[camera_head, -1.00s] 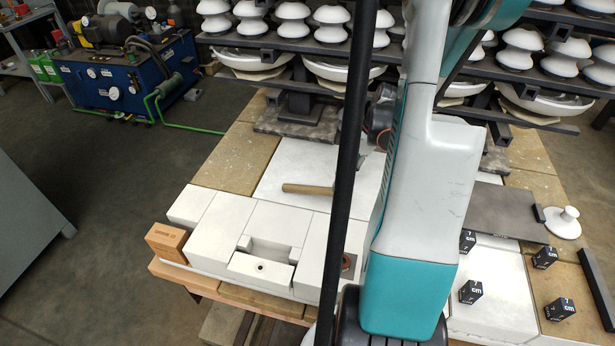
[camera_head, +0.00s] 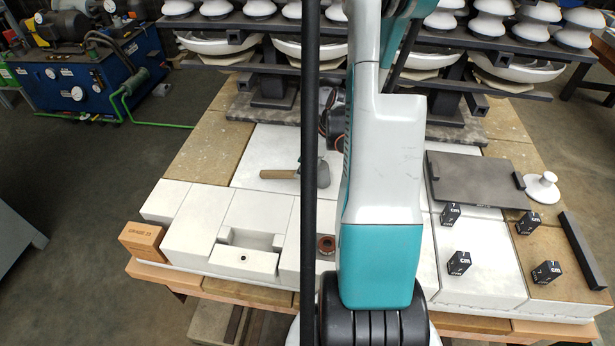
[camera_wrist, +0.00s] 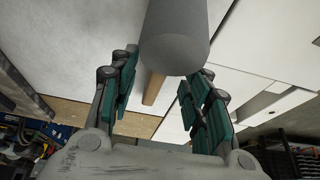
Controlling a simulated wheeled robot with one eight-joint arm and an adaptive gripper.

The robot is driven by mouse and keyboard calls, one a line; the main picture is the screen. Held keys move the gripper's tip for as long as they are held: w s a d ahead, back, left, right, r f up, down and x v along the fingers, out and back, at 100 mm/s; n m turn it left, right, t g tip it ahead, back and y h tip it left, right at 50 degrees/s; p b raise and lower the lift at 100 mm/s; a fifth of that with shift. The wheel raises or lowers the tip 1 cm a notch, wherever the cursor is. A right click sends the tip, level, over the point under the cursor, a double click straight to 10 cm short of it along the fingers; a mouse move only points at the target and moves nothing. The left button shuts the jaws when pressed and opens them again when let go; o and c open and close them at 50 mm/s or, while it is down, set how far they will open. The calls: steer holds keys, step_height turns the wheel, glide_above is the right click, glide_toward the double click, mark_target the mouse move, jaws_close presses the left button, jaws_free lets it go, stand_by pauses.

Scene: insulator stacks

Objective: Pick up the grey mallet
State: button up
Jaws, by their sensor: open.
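The grey mallet lies on white blocks in the middle of the bench. In the head view its wooden handle (camera_head: 278,174) points left and its grey head (camera_head: 321,175) is partly behind a black vertical bar. In the wrist view the grey cylindrical head (camera_wrist: 176,38) is large at top centre, with the handle (camera_wrist: 153,90) running down behind it. My gripper (camera_wrist: 160,82) is open, one finger to each side of the handle in this view. The fingers look apart from the mallet. In the head view my arm hides most of the gripper.
Racks of white insulators (camera_head: 487,22) stand behind the bench. A dark plate (camera_head: 475,180), several black cubes (camera_head: 459,263), a white knob-like piece (camera_head: 542,187) and a dark bar (camera_head: 577,247) are at right. An orange-brown block (camera_head: 143,240) sits at front left.

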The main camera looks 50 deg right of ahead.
steer(key=b+x, duration=0.1)
steer(key=x, duration=0.3)
steer(key=shift+s+r, duration=0.1)
steer(key=shift+r, duration=0.05)
jaws_close()
steer(key=shift+r, duration=0.1)
step_height(320, 180, up, 20)
steer(key=p, duration=0.7)
stand_by(0.3)
